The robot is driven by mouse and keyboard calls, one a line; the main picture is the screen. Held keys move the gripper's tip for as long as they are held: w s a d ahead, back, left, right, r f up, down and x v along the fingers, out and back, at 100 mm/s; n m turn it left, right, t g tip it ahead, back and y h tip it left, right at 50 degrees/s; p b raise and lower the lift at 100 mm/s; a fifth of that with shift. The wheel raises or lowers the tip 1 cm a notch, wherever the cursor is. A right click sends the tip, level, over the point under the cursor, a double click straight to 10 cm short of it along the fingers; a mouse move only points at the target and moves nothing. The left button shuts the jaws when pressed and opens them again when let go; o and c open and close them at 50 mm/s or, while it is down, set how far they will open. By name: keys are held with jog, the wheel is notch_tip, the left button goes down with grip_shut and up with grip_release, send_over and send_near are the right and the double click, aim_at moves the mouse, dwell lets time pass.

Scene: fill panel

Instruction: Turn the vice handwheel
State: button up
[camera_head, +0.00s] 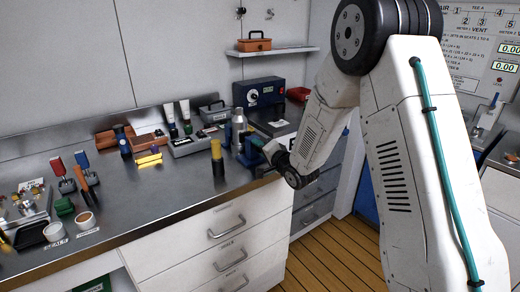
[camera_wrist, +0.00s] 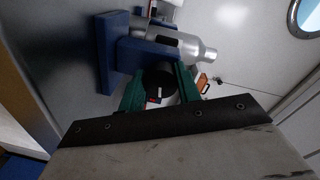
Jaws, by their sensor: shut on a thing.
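The blue vice (camera_head: 248,156) stands at the right end of the steel bench, near its front edge. In the wrist view the vice (camera_wrist: 117,50) holds a silver bottle-shaped cylinder (camera_wrist: 186,43) in its jaws. In the head view my gripper (camera_head: 264,148) reaches the vice from the right, and the handwheel is hidden there.
A yellow-and-black cylinder (camera_head: 217,158) stands left of the vice. A dark blue box with a dial (camera_head: 259,93) is behind it. White drawers (camera_head: 220,240) with handles are below the bench. Tools and cups crowd the bench's left side; its front middle is clear.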

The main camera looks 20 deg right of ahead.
jog(key=o, duration=1)
jog(key=shift+c, duration=0.2)
jog(key=v, duration=0.8)
